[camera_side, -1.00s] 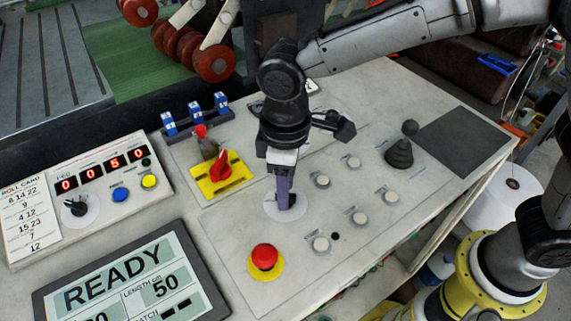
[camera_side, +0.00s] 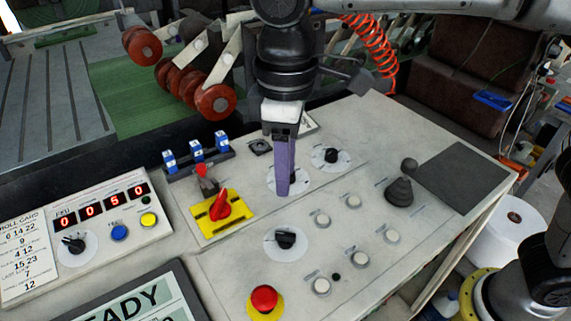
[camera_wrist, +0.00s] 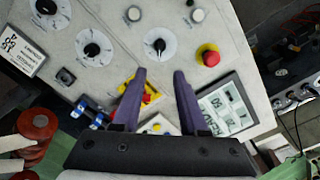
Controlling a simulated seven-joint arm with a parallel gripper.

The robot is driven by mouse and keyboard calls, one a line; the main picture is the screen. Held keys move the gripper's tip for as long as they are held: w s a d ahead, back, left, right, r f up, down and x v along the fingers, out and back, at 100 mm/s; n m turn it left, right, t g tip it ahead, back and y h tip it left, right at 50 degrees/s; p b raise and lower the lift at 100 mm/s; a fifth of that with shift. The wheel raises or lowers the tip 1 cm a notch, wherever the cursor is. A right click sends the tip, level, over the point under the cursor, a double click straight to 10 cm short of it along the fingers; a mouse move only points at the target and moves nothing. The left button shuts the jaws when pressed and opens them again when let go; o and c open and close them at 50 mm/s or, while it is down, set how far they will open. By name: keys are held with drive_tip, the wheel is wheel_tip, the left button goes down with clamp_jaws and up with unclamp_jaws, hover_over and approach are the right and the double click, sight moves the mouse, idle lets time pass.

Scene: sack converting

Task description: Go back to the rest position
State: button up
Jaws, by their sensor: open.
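My gripper (camera_side: 283,192) has purple fingers pointing down and hangs above the light control panel (camera_side: 440,225). The wrist view shows my gripper (camera_wrist: 160,74) with its two fingers apart and nothing between them. In the side view the fingers cover part of a middle white dial (camera_side: 303,183). A black knob on a white dial (camera_side: 285,239) stands clear in front of the fingers; it also shows beyond the fingertips in the wrist view (camera_wrist: 159,46). The fingers appear apart from the panel.
A red emergency button (camera_side: 264,299), a red switch on a yellow plate (camera_side: 220,205), blue switches (camera_side: 196,152) and a black joystick (camera_side: 399,190) rise from the panel. A display reading READY (camera_side: 140,298) is partly cut off. Red rollers (camera_side: 215,99) stand behind.

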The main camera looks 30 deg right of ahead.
drive_tip(key=s+d+r+m+t, duration=0.15)
drive_tip(key=d+r, duration=0.25)
drive_tip(key=d, duration=0.5)
drive_tip(key=s+d+r+m+t, duration=0.1)
drive_tip(key=s+d+r+m, duration=0.15)
drive_tip(key=d, duration=0.55)
drive_tip(key=s+d+f+m+t, duration=0.2)
drive_tip(key=s+d+m, duration=0.1)
drive_tip(key=s+d, duration=0.4)
drive_tip(key=s+d+f+m+t, duration=0.1)
drive_tip(key=s+d+f, duration=0.3)
drive_tip(key=f, duration=0.5)
drive_tip(key=shift+s+m, duration=0.5)
drive_tip(key=shift+m, duration=0.1)
